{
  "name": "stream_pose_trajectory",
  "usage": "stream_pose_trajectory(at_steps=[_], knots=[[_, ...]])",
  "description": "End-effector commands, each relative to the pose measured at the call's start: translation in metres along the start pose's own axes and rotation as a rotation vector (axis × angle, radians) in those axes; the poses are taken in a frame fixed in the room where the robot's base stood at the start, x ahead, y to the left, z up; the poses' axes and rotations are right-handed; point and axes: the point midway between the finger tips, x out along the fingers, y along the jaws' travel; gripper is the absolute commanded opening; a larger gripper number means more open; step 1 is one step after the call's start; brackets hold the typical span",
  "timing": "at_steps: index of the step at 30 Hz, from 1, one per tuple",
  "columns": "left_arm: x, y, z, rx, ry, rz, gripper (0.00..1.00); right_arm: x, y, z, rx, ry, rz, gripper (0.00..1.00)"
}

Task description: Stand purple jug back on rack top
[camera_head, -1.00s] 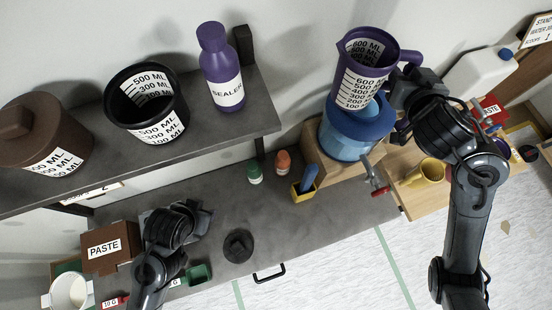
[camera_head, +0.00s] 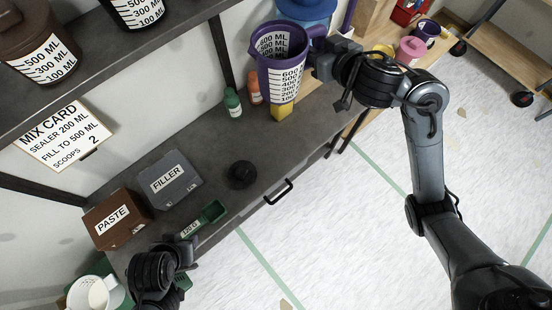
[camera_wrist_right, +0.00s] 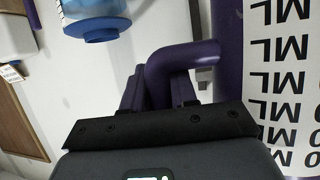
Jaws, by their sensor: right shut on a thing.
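The purple jug (camera_head: 284,82) is upright with its open mouth up and a white scale label on its side. My right gripper (camera_head: 322,52) is shut on its handle, at the jug's right, and holds it up in front of the lower bench. In the right wrist view the purple handle (camera_wrist_right: 180,62) sits at the gripper and the jug's labelled wall fills the right edge. The upper dark shelf (camera_head: 120,62) is at the upper left, with a black jug (camera_head: 138,10) and a brown pot (camera_head: 42,50) on it. My left gripper (camera_head: 190,255) is low at left; its fingers are unclear.
A shelf post (camera_head: 222,40) stands left of the purple jug. Behind the jug is a blue vessel (camera_head: 308,10).

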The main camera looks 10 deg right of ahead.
Motion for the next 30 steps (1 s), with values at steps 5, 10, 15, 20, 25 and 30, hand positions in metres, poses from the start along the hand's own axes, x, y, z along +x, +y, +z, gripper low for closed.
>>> stream_pose_trajectory(at_steps=[5, 10, 15, 20, 25, 30], knots=[[0.057, 0.003, 0.015, -0.003, 0.006, 0.002, 0.43, 0.034, 0.011, 0.085, -0.032, -0.006, -0.074, 0.00], [0.102, 0.004, 0.030, -0.003, 0.005, 0.003, 0.43, 0.058, 0.026, 0.159, -0.055, -0.005, -0.126, 0.00], [0.144, 0.005, 0.043, -0.001, 0.004, 0.001, 0.43, 0.077, 0.042, 0.231, -0.067, -0.005, -0.154, 0.00], [0.176, 0.005, 0.054, 0.002, 0.003, -0.002, 0.43, 0.089, 0.056, 0.286, -0.070, -0.003, -0.165, 0.00], [0.199, 0.005, 0.062, 0.007, 0.002, -0.006, 0.43, 0.096, 0.068, 0.327, -0.071, -0.002, -0.167, 0.00], [0.210, 0.005, 0.066, 0.009, 0.002, -0.007, 0.43, 0.100, 0.075, 0.348, -0.071, 0.000, -0.167, 0.00]])
